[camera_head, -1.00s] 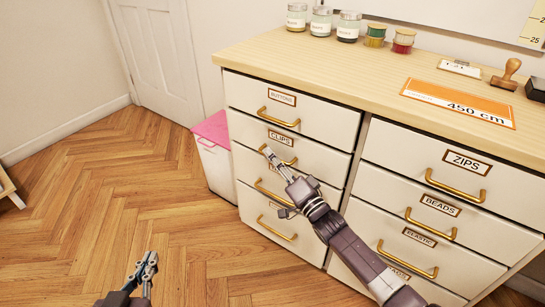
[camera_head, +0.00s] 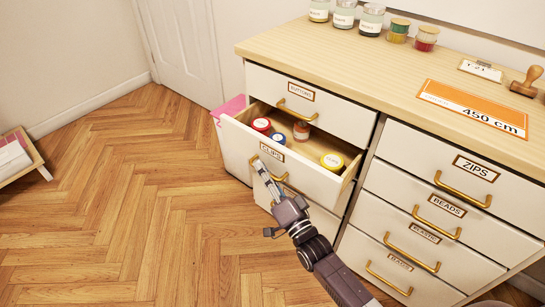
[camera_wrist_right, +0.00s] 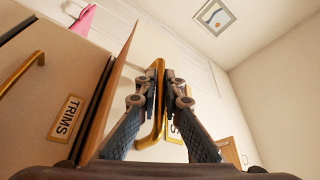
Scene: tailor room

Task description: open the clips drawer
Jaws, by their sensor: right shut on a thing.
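The clips drawer (camera_head: 315,180), white with a small brown-framed label, stands pulled out in the head view, second from the top in the left column. Several small round containers lie inside it, among them a yellow-topped one (camera_head: 332,161) and a red-topped one (camera_head: 262,125). My right gripper (camera_head: 262,168) is at the drawer's front, shut on its brass handle (camera_head: 278,176). In the right wrist view the fingers (camera_wrist_right: 163,88) close around the brass handle (camera_wrist_right: 155,125). My left gripper is out of view.
The buttons drawer (camera_head: 330,107) above is shut, as is the zips drawer (camera_head: 456,163) at right. Jars (camera_head: 371,20) and an orange 450 cm card (camera_head: 473,107) are on the cabinet top (camera_head: 330,50). A pink-topped bin (camera_head: 232,106) stands beside the cabinet.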

